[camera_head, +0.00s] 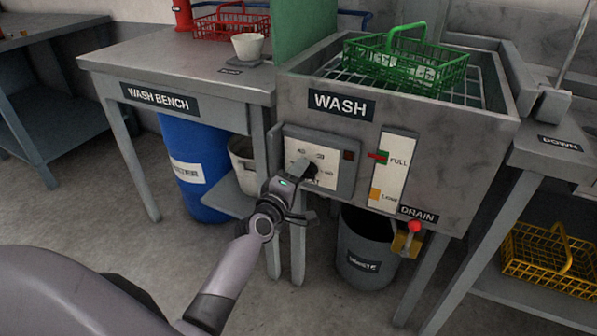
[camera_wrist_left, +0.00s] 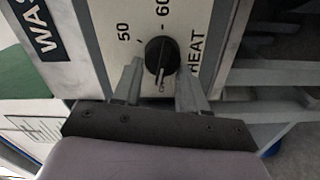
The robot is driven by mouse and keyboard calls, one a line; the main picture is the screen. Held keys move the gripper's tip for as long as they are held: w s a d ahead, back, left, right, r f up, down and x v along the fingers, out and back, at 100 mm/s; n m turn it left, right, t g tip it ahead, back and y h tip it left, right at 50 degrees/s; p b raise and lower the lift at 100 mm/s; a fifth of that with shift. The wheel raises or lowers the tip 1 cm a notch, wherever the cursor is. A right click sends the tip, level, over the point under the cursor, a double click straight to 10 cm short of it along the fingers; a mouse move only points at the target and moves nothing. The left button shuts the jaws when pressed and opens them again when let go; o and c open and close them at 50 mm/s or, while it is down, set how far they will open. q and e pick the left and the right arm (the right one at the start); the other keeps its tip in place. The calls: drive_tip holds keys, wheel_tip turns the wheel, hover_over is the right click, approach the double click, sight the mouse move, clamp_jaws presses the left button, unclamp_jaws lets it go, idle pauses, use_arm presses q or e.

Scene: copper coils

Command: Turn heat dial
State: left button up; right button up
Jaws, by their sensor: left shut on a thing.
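The heat dial (camera_wrist_left: 160,57) is a round black knob on a pale panel with "HEAT", "50" and "60" marked around it in the left wrist view. In the head view the dial (camera_head: 311,165) is partly hidden by my left gripper, on the control panel (camera_head: 343,176) at the front of the wash tank. My left gripper (camera_wrist_left: 160,75) has a finger on each side of the dial and is shut on it. In the head view the left gripper (camera_head: 303,180) reaches up to the panel from below. My right gripper is not in view.
The wash tank (camera_head: 400,140) holds a green basket (camera_head: 410,65). A level gauge (camera_head: 394,172) and a red-tipped drain lever (camera_head: 413,228) sit right of the panel. A grey bin (camera_head: 365,240) stands below. The wash bench (camera_head: 150,60) and a blue barrel (camera_head: 193,165) are at left.

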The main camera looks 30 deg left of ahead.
use_arm(q)
drive_tip(key=shift+f+n, duration=0.15)
drive_tip(key=shift+n, duration=0.95)
drive_tip(key=o, duration=1)
drive_tip(key=shift+o, duration=0.2)
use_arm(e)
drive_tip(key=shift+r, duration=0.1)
use_arm(q)
drive_tip(key=s+p, duration=0.1)
drive_tip(key=s, duration=0.6)
drive_tip(key=shift+d+p, duration=0.25)
drive_tip(key=shift+p, duration=0.05)
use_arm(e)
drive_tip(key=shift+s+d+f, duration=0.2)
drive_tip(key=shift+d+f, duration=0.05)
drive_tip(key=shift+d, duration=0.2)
